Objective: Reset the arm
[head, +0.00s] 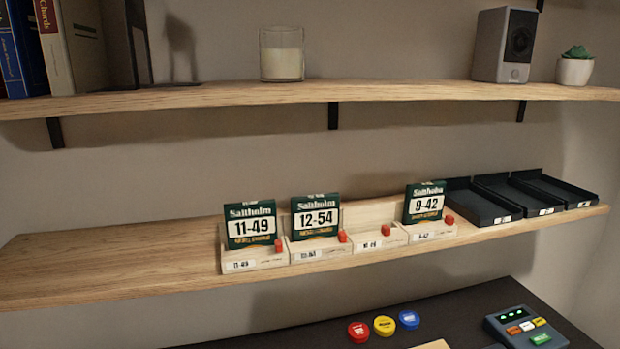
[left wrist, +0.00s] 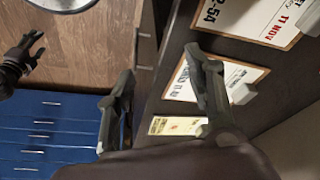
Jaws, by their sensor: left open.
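My left gripper (left wrist: 160,62) shows in the left wrist view with its two dark fingers spread apart and nothing between them. A dark, gripper-like shape (left wrist: 25,58) at the left edge of that view looks like my right gripper; it is small and cut off, so its jaws are unclear. Neither arm shows in the head view.
The lower shelf (head: 95,262) holds string packs in wooden bins (head: 375,238) and black trays (head: 485,206). Its left part is bare. Below are coloured round tins (head: 384,325) and a button device (head: 527,328).

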